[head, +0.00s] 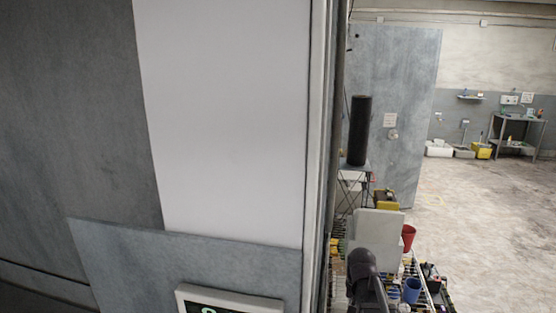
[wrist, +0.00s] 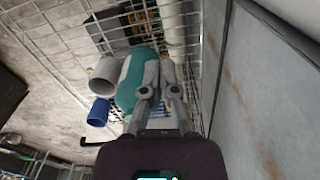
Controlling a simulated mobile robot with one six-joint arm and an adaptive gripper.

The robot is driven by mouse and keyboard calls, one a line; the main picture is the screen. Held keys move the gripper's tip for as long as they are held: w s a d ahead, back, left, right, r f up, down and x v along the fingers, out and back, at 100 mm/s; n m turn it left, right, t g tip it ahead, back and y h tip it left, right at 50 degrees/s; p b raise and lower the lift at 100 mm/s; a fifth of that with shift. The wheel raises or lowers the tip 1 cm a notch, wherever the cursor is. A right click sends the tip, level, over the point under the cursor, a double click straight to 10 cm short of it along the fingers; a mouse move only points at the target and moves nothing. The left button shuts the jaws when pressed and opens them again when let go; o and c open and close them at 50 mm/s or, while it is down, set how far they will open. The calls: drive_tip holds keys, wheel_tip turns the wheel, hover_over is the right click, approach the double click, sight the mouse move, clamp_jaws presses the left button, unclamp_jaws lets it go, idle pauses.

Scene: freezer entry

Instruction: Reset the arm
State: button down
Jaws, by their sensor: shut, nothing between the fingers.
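My gripper (wrist: 160,68) shows in the wrist view with its two grey fingers close together, shut and empty. Behind the fingers are a teal rounded object (wrist: 133,85) and a wire rack (wrist: 72,52). I cannot tell from this view how far the fingers are from them. In the head view a dark grey part low in the middle right looks like my arm, and the gripper's fingers cannot be made out there.
A grey wall with a white panel (head: 225,110) and a display box (head: 230,301) fills the head view's left. Red (head: 408,237) and blue (head: 411,290) containers stand near the arm. A flat grey surface (wrist: 275,90) runs along the wrist view's right. Open floor (head: 480,225) lies at right.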

drive_tip(key=s+a+f+n+b, duration=0.1)
drive_tip(key=s+f+b, duration=0.2)
drive_tip(key=s+a+f+n+b, duration=0.1)
drive_tip(key=s+a+f+b, duration=0.1)
drive_tip(key=s+f+b, duration=0.1)
drive_tip(key=s+a+f+n+b, duration=0.1)
drive_tip(key=s+a+f+b, duration=0.1)
drive_tip(key=s+f+b, duration=0.1)
drive_tip(key=shift+a+f+n, duration=0.15)
drive_tip(key=shift+f+n, duration=0.15)
drive_tip(key=shift+f, duration=0.5)
drive_tip(key=shift+s+a+f+b, duration=0.3)
drive_tip(key=shift+s+b, duration=0.1)
drive_tip(key=shift+s, duration=0.1)
idle(1.5)
